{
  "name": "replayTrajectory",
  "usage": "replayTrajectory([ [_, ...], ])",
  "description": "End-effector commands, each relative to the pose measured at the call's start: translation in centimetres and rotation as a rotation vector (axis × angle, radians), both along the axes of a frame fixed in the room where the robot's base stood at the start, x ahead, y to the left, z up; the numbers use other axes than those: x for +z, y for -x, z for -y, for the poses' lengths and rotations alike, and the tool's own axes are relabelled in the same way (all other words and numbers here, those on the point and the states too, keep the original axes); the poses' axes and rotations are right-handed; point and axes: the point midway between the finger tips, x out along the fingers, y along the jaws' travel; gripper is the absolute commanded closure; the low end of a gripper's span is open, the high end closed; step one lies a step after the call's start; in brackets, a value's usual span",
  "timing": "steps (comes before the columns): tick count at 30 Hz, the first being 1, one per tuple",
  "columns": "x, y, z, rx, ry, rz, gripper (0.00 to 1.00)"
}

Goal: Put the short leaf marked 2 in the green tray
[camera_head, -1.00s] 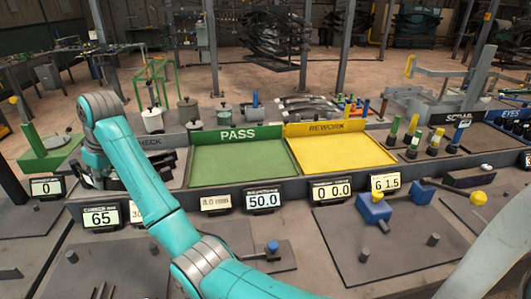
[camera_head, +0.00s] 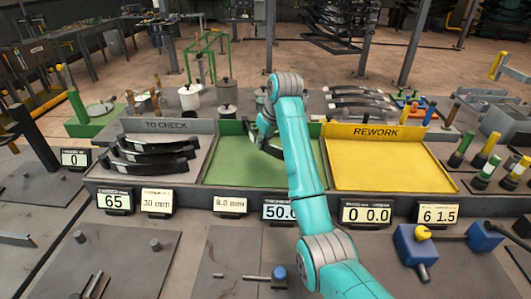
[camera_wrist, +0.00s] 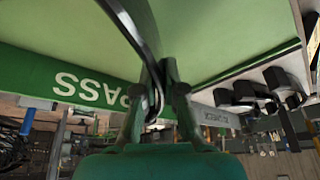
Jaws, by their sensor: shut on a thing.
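My gripper (camera_wrist: 162,88) is shut on a dark curved leaf (camera_wrist: 145,35), gripped near one end in the wrist view. In the head view the leaf (camera_head: 268,149) shows partly behind my arm, at or just above the green tray (camera_head: 232,170). I cannot tell if it touches the tray floor. The green tray also fills the top of the wrist view (camera_wrist: 215,35), with PASS on its back wall. No number is readable on the held leaf.
Several dark leaves (camera_head: 150,147) lie in the grey TO CHECK tray (camera_head: 196,158) on the left. The empty yellow REWORK tray (camera_head: 385,165) is on the right. Number displays (camera_head: 115,200) line the front. Pots (camera_head: 190,97) stand behind the trays.

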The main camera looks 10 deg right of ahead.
Motion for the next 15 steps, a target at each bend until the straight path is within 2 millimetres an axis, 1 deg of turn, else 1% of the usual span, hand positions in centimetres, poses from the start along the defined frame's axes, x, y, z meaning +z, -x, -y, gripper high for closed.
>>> replayTrajectory([
  [5,-0.9,-0.1,0.0,0.0,0.0,0.005,1.0],
  [12,-3.6,0.0,0.0,0.0,0.0,0.003,1.0],
  [15,-4.2,-0.1,0.0,0.0,0.0,0.005,1.0],
])
